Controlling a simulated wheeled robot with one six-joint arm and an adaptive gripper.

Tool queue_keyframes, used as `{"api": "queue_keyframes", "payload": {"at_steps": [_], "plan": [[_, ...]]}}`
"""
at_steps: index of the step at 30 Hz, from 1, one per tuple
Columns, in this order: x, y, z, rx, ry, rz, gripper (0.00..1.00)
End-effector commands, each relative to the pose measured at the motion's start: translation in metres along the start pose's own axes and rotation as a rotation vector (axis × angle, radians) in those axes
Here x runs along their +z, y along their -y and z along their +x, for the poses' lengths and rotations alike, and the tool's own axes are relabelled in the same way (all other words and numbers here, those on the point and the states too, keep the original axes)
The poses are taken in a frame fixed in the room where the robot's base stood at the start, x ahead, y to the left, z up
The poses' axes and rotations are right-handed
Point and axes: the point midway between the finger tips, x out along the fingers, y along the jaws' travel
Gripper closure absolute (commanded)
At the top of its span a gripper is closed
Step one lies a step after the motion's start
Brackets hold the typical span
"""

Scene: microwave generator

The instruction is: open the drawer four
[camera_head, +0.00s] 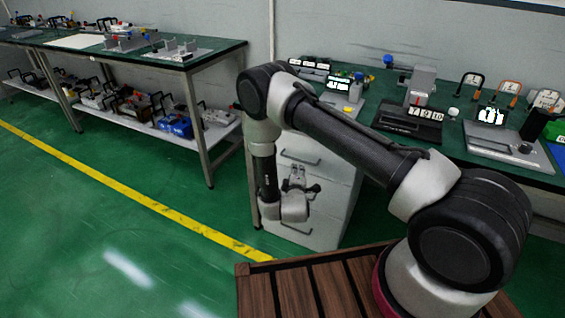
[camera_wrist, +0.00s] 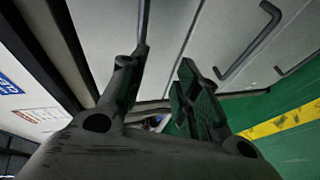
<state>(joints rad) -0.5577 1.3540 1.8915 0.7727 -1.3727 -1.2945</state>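A white drawer cabinet (camera_head: 335,205) stands under the green workbench in the head view. Its fronts carry dark bar handles; an upper handle (camera_head: 300,158) and a low handle (camera_head: 294,230) show. No drawer number is readable, so I cannot tell which is drawer four. My gripper (camera_head: 297,178) is in front of the cabinet, between these handles in the picture. In the wrist view my gripper (camera_wrist: 158,85) has its fingers apart. A dark bar (camera_wrist: 143,22) lies just beyond the left finger; contact is unclear. Another handle (camera_wrist: 250,42) is clear of the fingers at upper right.
The green workbench (camera_head: 455,150) above the cabinet holds devices and clamps. A second bench (camera_head: 215,48) with a loaded lower shelf stands at left. Green floor with a yellow line (camera_head: 150,203) is free left of the cabinet. A slatted wooden surface (camera_head: 290,293) is in front.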

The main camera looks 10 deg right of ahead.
Motion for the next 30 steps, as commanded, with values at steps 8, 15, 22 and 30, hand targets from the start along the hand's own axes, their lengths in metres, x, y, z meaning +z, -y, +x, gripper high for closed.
{"api": "queue_keyframes", "payload": {"at_steps": [8, 15, 22, 30], "plan": [[-0.005, -0.023, 0.011, 0.094, -0.014, -0.128, 0.68], [-0.005, -0.027, 0.051, 0.092, -0.014, -0.126, 0.68], [-0.006, -0.028, 0.074, 0.090, -0.015, -0.127, 0.68], [-0.006, -0.028, 0.076, 0.089, -0.016, -0.126, 0.68]]}}
